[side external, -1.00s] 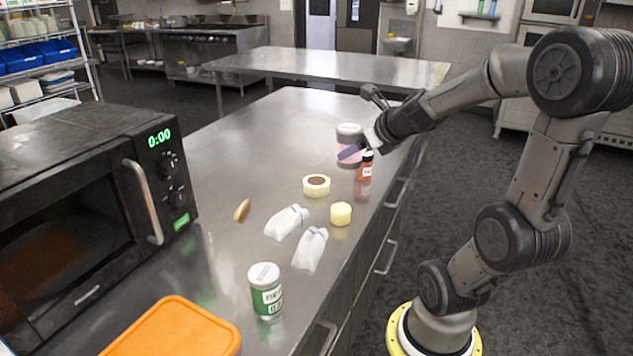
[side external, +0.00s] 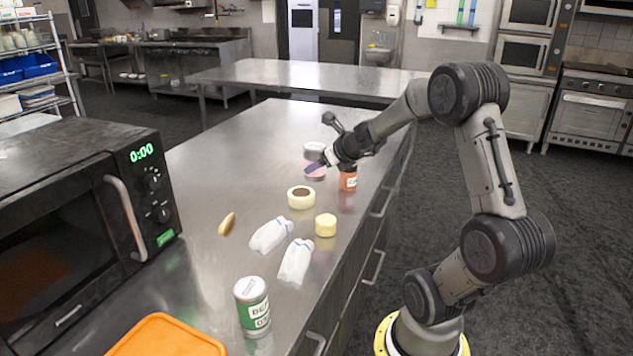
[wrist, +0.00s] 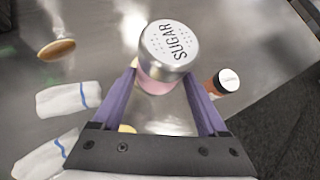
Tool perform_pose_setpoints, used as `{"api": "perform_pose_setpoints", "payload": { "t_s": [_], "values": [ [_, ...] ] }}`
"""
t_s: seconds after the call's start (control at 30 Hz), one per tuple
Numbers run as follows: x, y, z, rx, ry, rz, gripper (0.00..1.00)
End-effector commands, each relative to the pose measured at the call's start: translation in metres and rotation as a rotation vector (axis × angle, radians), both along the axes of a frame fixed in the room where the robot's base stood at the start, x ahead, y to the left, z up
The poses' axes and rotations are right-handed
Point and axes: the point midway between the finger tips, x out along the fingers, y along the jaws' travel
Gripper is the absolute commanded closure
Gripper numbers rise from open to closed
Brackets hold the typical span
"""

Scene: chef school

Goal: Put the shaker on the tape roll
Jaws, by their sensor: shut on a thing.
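The sugar shaker (side external: 315,153), with a silver lid and pink body, is in my gripper (side external: 318,168). In the wrist view the shaker (wrist: 168,48) is between the purple fingers of my gripper (wrist: 162,78), which are shut on it. Its lid faces the wrist camera. The tape roll (side external: 301,197), a cream ring with a dark centre, lies flat on the counter. In the side view it is nearer the camera than the shaker and slightly left of it. I cannot tell how high the shaker is above the counter. A yellowish patch between the fingers in the wrist view is unclear.
A red-orange shaker (side external: 348,179) stands close right of the held shaker. A yellow block (side external: 325,225), two white cloth-like items (side external: 271,236), a brown oval item (side external: 227,223) and a green jar (side external: 252,305) are nearer. A microwave (side external: 75,220) stands left.

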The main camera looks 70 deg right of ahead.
Motion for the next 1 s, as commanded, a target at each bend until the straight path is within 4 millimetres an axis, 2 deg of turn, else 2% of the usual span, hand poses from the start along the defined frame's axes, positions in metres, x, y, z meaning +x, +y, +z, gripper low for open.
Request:
{"api": "perform_pose_setpoints", "payload": {
  "t_s": [0.2,0.5,0.73,1.0],
  "values": [
    [0.016,-0.014,-0.024,0.0,-0.001,0.0,1.0],
    [0.024,-0.023,-0.04,-0.002,-0.001,0.001,1.0],
    [0.024,-0.022,-0.061,-0.002,-0.001,0.0,1.0],
    [0.024,-0.022,-0.068,-0.002,-0.001,0.0,1.0]
  ]
}}
